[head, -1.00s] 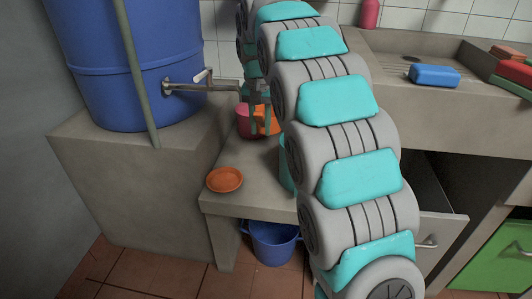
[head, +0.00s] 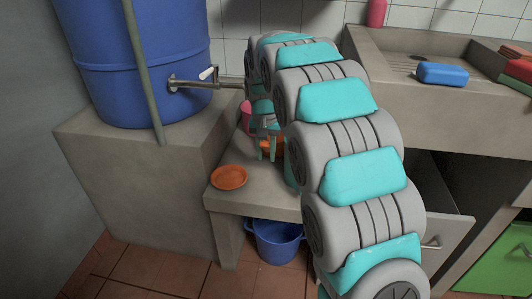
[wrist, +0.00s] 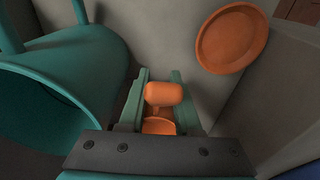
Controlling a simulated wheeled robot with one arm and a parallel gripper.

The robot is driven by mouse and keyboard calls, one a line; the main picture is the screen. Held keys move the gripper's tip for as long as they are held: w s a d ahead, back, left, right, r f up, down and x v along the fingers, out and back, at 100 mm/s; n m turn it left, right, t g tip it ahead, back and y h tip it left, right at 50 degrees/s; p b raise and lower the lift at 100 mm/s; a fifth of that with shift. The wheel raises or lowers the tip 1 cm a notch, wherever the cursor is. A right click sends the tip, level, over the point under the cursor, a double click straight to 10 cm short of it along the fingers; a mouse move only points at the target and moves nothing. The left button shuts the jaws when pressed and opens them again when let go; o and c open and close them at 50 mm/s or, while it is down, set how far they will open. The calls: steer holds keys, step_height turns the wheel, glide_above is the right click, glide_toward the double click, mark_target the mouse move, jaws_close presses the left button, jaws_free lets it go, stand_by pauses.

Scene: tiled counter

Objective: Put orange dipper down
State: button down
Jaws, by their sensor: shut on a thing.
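The orange dipper (wrist: 163,94) is between the two teal fingers of my gripper (wrist: 158,100) in the wrist view. My gripper is shut on it. The dipper's rounded end and part of its cup show. In the head view my gripper (head: 267,151) is low over the concrete ledge (head: 240,203), with the orange dipper (head: 272,147) partly hidden behind the fingers and arm. I cannot tell whether the dipper touches the ledge.
An orange dish (head: 229,177) lies on the ledge's front left. A teal container (wrist: 75,65) stands close beside my gripper. A pink vessel (head: 246,117) is behind, below the tap (head: 190,83) of the blue barrel. A blue bucket (head: 274,243) is underneath.

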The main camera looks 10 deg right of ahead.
steer(key=c, duration=0.6)
jaws_free()
steer(key=shift+f, duration=0.1)
steer(key=r, duration=0.8)
steer(key=s+r, duration=0.1)
steer(key=r, duration=0.3)
steer(key=shift+a+r, duration=0.15)
steer(key=shift+a, duration=0.05)
steer(key=shift+s, duration=0.15)
steer(key=s+d+f+n+g, duration=0.1)
steer(key=s+f, duration=0.3)
steer(key=s, duration=1)
steer(key=s+d+f+n+g, duration=0.1)
steer(key=s+d+f, duration=0.2)
steer(key=s, duration=1.1)
steer(key=s+d+f+n+g, duration=0.1)
steer(key=s+f, duration=0.4)
steer(key=s, duration=0.9)
steer(key=shift+s+d+f+n, duration=0.15)
steer(key=shift+d+f+n, duration=0.15)
steer(key=shift+d, duration=0.2)
